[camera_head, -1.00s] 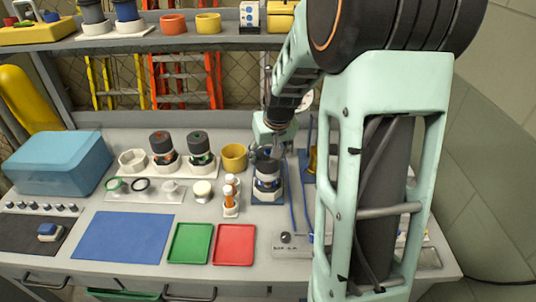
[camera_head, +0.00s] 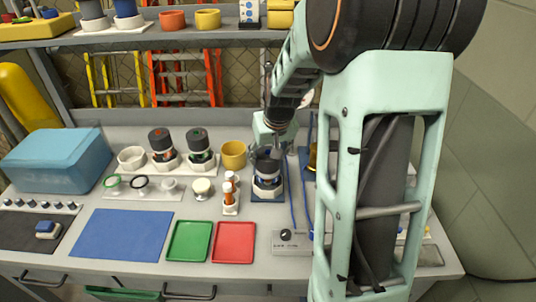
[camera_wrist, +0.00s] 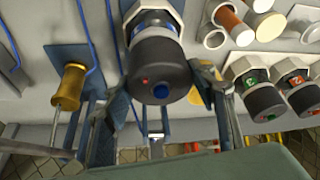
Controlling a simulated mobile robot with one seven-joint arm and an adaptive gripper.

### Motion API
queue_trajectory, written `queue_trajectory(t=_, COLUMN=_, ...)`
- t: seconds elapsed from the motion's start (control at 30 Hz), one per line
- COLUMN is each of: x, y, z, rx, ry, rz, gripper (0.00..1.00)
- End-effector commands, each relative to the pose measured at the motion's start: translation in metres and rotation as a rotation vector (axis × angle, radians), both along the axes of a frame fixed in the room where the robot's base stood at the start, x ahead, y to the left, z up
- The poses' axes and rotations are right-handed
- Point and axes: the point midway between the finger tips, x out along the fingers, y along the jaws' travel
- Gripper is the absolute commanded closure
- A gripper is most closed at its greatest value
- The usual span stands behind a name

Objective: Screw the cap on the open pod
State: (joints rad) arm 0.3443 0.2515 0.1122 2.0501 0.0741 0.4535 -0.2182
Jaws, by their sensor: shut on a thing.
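The pod (camera_head: 267,186) stands upright in a white hexagonal holder on a blue base, right of the bench's middle. A dark cap (camera_head: 268,166) sits at its top; in the wrist view this dark grey cap (camera_wrist: 158,70) has a red dot and covers the pod's end, above a blue band. My gripper (camera_head: 266,150) reaches down from above. Its fingers (camera_wrist: 165,90) lie on both sides of the cap and are shut on it. Whether the threads are engaged is hidden.
Two other capped pods, with red (camera_head: 162,147) and green (camera_head: 199,147) marks, stand to the left. A small rack of orange-and-white cylinders (camera_head: 230,195) stands close left. A yellow cup (camera_head: 233,154) is behind it. A brass-coloured tool (camera_wrist: 70,85) is near the gripper.

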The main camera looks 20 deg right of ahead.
Motion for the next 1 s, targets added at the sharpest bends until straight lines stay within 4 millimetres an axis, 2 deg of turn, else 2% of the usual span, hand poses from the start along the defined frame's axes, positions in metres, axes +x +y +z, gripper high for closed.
queue_trajectory(t=0.73, x=0.0002, y=0.0000, z=-0.0084, rx=0.000, ry=0.000, rz=0.000, gripper=0.72)
queue_trajectory(t=0.77, x=0.0002, y=0.0000, z=-0.0084, rx=0.000, ry=0.000, rz=0.000, gripper=0.47)
queue_trajectory(t=0.93, x=0.0002, y=0.0000, z=-0.0083, rx=0.000, ry=-0.001, rz=0.000, gripper=0.28)
queue_trajectory(t=1.0, x=0.0002, y=0.0000, z=-0.0083, rx=0.000, ry=0.000, rz=0.000, gripper=0.28)
